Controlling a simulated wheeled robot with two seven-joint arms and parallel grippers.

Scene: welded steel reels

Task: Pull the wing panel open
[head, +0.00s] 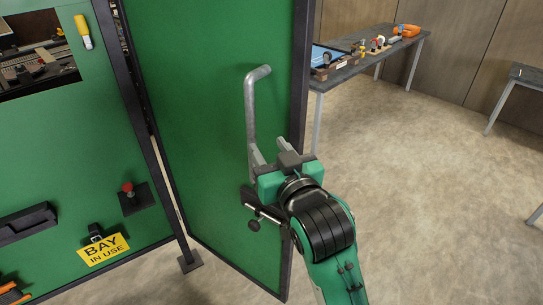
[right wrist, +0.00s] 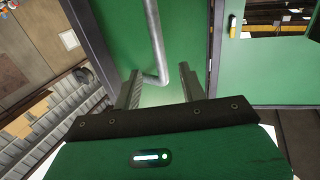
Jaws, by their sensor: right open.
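The wing panel (head: 200,110) is a tall green sheet in a dark frame, standing at an angle beside the fixed green wall. A grey bent bar handle (head: 250,105) is mounted upright on its face; it also shows in the right wrist view (right wrist: 154,40). My right gripper (head: 275,142) is open at the handle's lower end. In the right wrist view its two fingers (right wrist: 160,72) appear on either side of the handle's lower bend; I cannot tell whether they touch it. My left gripper is not in view.
The fixed green wall (head: 60,130) at left carries a yellow handle (head: 83,31), a red knob (head: 128,188) and a yellow "BAY IN USE" sign (head: 103,250). A workbench (head: 345,74) with tools stands behind the panel. The floor (head: 430,170) to the right is clear.

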